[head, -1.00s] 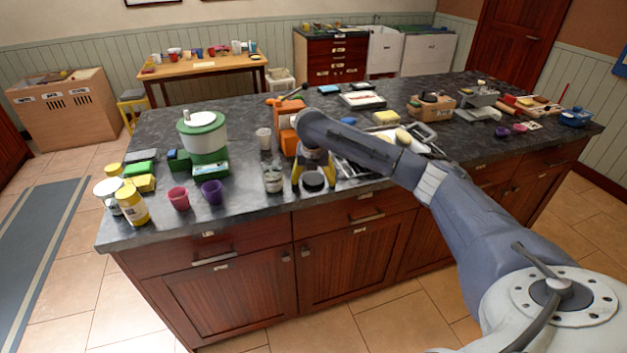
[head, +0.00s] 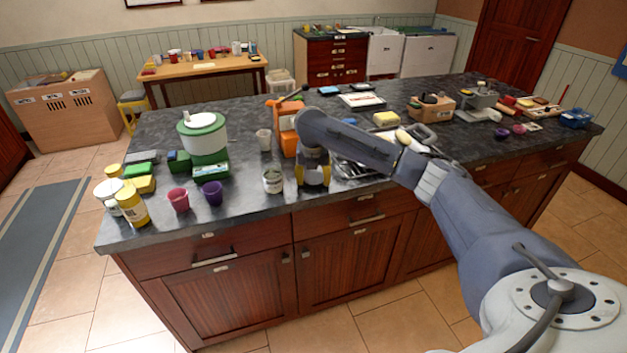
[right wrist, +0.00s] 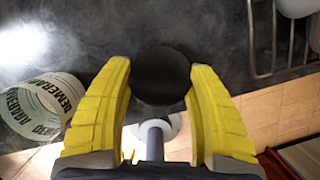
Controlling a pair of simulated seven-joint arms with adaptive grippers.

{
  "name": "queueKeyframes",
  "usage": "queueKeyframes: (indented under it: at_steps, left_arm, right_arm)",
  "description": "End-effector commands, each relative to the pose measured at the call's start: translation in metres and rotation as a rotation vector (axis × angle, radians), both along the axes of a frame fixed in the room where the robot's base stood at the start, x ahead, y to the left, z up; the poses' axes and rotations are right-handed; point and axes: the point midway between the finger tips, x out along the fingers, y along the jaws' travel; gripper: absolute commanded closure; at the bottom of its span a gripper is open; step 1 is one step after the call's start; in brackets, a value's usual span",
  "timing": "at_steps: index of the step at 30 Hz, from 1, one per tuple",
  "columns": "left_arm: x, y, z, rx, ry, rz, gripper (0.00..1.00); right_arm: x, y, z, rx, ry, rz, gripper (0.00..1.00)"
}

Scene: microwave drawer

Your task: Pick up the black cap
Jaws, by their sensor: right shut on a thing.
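The black cap (right wrist: 160,76) is a round dark piece between the yellow fingers in the right wrist view. My right gripper (right wrist: 158,92) is shut on it, one finger on each side. In the head view my right gripper (head: 313,180) points down at the front edge of the dark countertop. The cap is hard to make out there between the fingers. I cannot tell whether it still touches the counter. My left gripper is not in view.
A labelled jar (head: 272,181) stands just left of the gripper; it also shows in the right wrist view (right wrist: 38,110). A metal rack (head: 352,170) lies to the right. An orange device (head: 288,126) stands behind. Purple (head: 212,193) and pink (head: 178,200) cups are further left.

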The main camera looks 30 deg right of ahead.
Motion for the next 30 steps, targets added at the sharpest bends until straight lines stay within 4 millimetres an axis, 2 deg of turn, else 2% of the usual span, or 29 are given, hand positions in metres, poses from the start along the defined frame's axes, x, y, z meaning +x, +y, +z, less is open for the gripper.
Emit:
queueKeyframes:
  at_steps: [7, 15, 21, 30]
  left_arm:
    - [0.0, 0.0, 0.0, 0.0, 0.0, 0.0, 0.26]
    - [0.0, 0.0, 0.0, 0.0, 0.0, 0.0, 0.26]
    - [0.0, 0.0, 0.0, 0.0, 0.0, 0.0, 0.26]
    - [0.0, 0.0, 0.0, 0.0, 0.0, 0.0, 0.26]
  right_arm:
    - [0.001, 0.0, 0.036, 0.0, -0.006, 0.0, 0.52]
    - [0.001, 0.0, 0.104, -0.001, -0.007, 0.001, 0.52]
    - [0.001, -0.001, 0.144, -0.001, -0.005, -0.001, 0.52]
    - [0.0, 0.0, 0.18, -0.002, -0.002, 0.0, 0.52]
